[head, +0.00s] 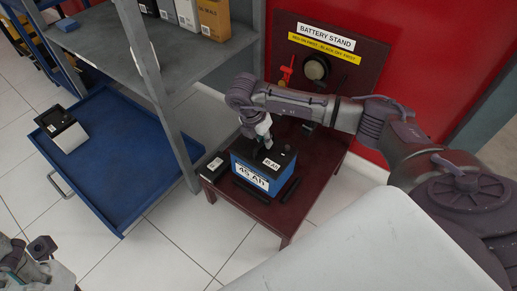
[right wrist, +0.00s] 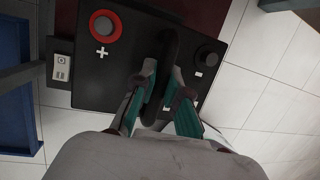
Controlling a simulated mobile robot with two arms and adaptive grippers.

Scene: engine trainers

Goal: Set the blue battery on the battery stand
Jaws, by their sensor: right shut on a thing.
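The blue battery (head: 250,176) has a black top and a "45 Ah" label. It is upright over the dark red battery stand (head: 308,196), between two black strips; I cannot tell whether its base touches the top. My right gripper (head: 264,138) is above it. In the right wrist view, the right gripper's teal fingers (right wrist: 160,100) are shut on the black handle of the battery (right wrist: 115,72), between the red-ringed plus terminal and the black minus terminal. My left gripper (head: 36,252) is partly in view at the lower left, its jaws unclear.
The stand's back panel carries a sign, a red clamp (head: 286,72) and a round fitting. A grey shelf (head: 110,45) and blue drawer (head: 118,172) with another battery (head: 66,132) are left.

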